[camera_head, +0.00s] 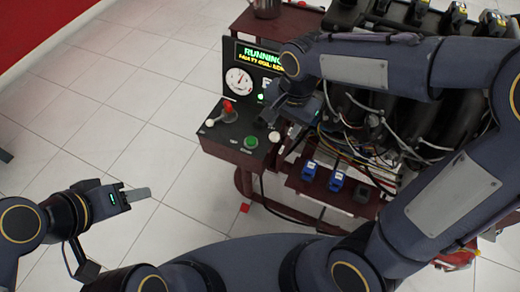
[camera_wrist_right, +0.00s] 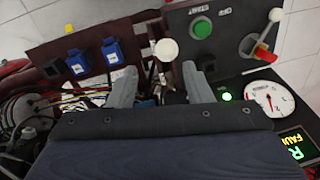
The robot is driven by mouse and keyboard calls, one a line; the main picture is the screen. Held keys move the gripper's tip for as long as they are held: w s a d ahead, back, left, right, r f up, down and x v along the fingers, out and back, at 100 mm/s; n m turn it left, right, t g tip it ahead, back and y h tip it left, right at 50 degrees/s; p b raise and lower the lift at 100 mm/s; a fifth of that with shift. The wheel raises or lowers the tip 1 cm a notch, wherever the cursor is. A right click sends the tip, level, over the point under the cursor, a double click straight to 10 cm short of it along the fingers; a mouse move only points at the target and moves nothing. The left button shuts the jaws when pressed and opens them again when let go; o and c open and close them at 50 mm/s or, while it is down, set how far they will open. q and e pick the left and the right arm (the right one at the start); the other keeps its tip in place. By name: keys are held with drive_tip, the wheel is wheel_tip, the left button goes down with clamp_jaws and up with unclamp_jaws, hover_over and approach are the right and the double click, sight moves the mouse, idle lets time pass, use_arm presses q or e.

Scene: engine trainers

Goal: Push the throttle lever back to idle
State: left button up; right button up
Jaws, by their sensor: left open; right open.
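The control panel (camera_head: 222,140) has a lever with a pale ball knob (camera_head: 274,136) at its right edge; it looks like the throttle lever. In the right wrist view this knob (camera_wrist_right: 166,48) stands just beyond and between my right fingertips. My right gripper (camera_wrist_right: 160,78) is open around that line, with no clear contact; in the head view the gripper (camera_head: 283,112) is partly hidden by its own arm. The lever's shaft and base are mostly hidden. My left gripper (camera_head: 138,194) is open and empty over the floor at the left.
A green button (camera_head: 251,142) and a red handle (camera_head: 229,110) with a white knob (camera_head: 210,122) sit on the panel. A gauge (camera_head: 240,80) and a display (camera_head: 258,55) reading "RUNNING" stand behind. Engine wiring (camera_head: 345,150) crowds the right. The tiled floor at left is clear.

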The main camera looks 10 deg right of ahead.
sight(275, 141)
drive_tip(key=shift+w+a+f, duration=0.25)
drive_tip(key=shift+a+f, duration=0.2)
drive_tip(key=shift+f, duration=0.15)
drive_tip(key=shift+w+a+f, duration=0.1)
drive_tip(key=shift+f, duration=0.15)
drive_tip(key=f+b, duration=0.1)
drive_tip(key=f, duration=0.2)
drive_tip(key=f+b, duration=0.1)
drive_tip(key=f, duration=0.3)
drive_tip(key=shift+w+a+f, duration=0.1)
drive_tip(key=shift+w+a, duration=0.1)
clamp_jaws()
